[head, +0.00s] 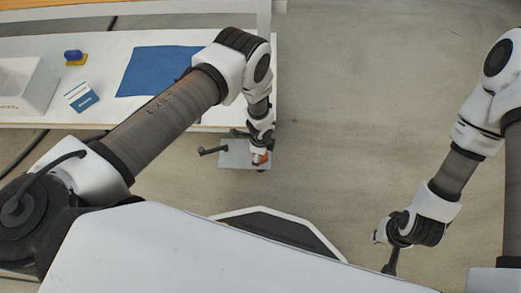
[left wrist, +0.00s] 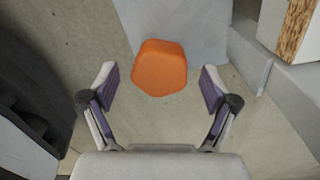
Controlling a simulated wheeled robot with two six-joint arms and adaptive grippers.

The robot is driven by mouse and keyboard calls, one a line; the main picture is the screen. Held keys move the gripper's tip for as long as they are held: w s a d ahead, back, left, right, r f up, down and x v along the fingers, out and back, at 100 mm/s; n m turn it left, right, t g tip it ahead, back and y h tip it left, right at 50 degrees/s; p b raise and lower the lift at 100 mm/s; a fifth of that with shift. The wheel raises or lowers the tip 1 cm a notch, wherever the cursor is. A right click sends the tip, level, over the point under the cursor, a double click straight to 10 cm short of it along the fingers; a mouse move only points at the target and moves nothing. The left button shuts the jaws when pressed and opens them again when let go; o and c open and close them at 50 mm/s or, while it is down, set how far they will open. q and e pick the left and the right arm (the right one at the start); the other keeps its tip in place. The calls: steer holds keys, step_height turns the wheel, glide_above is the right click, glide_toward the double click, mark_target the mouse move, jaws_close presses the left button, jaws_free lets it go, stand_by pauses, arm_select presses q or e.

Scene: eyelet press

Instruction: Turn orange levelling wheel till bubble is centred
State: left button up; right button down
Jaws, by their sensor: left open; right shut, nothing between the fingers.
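The orange levelling wheel (left wrist: 160,68) shows in the left wrist view as a rounded, faceted knob against a grey plate. My left gripper (left wrist: 157,88) is open, with one finger on each side of the wheel and visible gaps to both. In the head view a little orange of the wheel (head: 260,157) shows under my left gripper (head: 258,151), off the table's front right corner. The bubble is not visible in either view. My right gripper (head: 377,238) is shut and empty, over bare floor at the lower right.
The white table (head: 205,117) carries a blue mat (head: 150,72), a white bin (head: 35,98), a small card (head: 80,96) and a blue-and-yellow item (head: 75,57). A grey plate (head: 230,158) juts past its front edge. The floor (head: 370,90) right of it is clear.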

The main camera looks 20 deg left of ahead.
arm_select(q)
step_height(320, 180, up, 7)
steer(key=shift+f, duration=0.2)
stand_by(0.6)
